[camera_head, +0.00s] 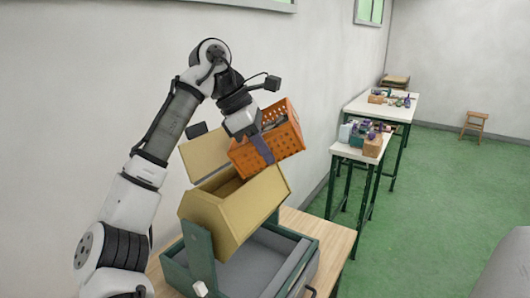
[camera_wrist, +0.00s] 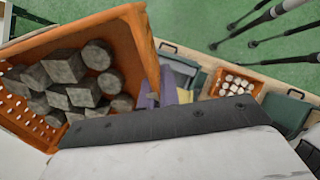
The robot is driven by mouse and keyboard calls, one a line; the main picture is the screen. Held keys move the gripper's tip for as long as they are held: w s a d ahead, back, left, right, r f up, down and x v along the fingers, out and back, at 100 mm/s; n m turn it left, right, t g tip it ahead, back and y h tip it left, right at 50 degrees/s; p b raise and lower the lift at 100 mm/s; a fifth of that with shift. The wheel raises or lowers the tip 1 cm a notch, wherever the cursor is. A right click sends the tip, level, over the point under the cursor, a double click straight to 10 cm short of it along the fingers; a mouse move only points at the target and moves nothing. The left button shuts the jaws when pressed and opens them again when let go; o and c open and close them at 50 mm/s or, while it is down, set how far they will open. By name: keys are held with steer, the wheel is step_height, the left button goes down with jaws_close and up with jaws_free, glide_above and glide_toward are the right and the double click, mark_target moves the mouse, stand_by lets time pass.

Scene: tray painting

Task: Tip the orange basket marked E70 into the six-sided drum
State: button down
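My gripper is shut on the basket's wall.
A green tray (camera_head: 312,262) with a grey inside lies under the drum on a wooden table (camera_head: 338,236). Another orange basket (camera_wrist: 258,88) with pale pieces shows in the wrist view. Two white tables (camera_head: 345,150) with small objects and a stool (camera_head: 474,125) stand farther right. Green floor between is clear.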

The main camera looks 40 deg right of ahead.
mark_target(245, 148)
steer(key=g+h, duration=0.1)
steer(key=f+g+h, duration=0.1)
steer(key=shift+w+a+h, duration=0.35)
steer(key=shift+a+h, duration=0.05)
steer(key=shift+w+a+g+h, duration=0.1)
steer(key=shift+g+h, duration=0.4)
steer(key=shift+g, duration=0.1)
steer(key=shift+w+a+r+g+h, duration=0.15)
steer(key=shift+w+a+g+h, duration=0.35)
steer(key=shift+g+h, duration=0.45)
steer(key=shift+w+a+r+g+h, duration=0.3)
steer(key=shift+g+h, duration=0.15)
steer(key=shift+h, duration=0.15)
steer(key=shift+w+a+r+g+h, duration=0.15)
steer(key=shift+a+g+h, duration=0.2)
steer(key=shift+h, duration=0.2)
